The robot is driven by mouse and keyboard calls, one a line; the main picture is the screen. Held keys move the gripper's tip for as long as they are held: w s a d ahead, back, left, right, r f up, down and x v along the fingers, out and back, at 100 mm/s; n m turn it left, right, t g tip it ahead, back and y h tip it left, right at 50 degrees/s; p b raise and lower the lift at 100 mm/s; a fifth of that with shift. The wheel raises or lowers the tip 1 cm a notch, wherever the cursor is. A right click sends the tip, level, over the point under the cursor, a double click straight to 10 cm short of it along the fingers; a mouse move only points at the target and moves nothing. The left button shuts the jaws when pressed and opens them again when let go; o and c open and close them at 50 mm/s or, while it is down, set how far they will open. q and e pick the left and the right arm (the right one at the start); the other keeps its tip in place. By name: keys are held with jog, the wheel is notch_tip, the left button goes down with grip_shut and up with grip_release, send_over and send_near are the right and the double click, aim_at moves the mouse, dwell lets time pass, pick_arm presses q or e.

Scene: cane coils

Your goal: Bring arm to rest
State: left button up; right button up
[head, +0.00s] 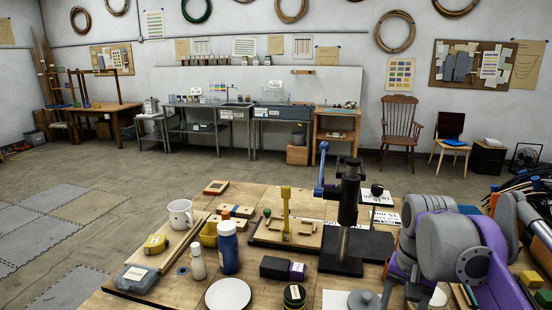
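My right arm (455,245), grey and purple, is folded over the right side of the wooden workbench (120,300). Its gripper fingers do not show, so I cannot see what it holds, if anything. My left arm and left gripper are out of the picture. A black press-like tool with a blue lever (348,205) stands upright on the bench, left of my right arm and apart from it. Part of the bench on the right is hidden behind the arm.
Near the bench's left side stand a white mug (180,214), a blue bottle (228,250), a small white bottle (197,263) and a clear box (136,279). A white plate (228,294) lies at the front. Open floor (140,190) lies beyond.

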pick_arm(q)
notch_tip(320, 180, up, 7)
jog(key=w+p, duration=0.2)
jog(key=p, duration=0.3)
pick_arm(e)
jog(key=s+a+f+n+t, duration=0.2)
jog(key=s+a+f+n, duration=0.1)
jog(key=s+f, duration=0.4)
jog(key=s+a+f+n+t, duration=0.3)
jog(key=s+f+n, duration=0.1)
jog(key=s+f, duration=0.4)
jog(key=shift+a+f, duration=0.15)
jog(key=shift+a, duration=0.15)
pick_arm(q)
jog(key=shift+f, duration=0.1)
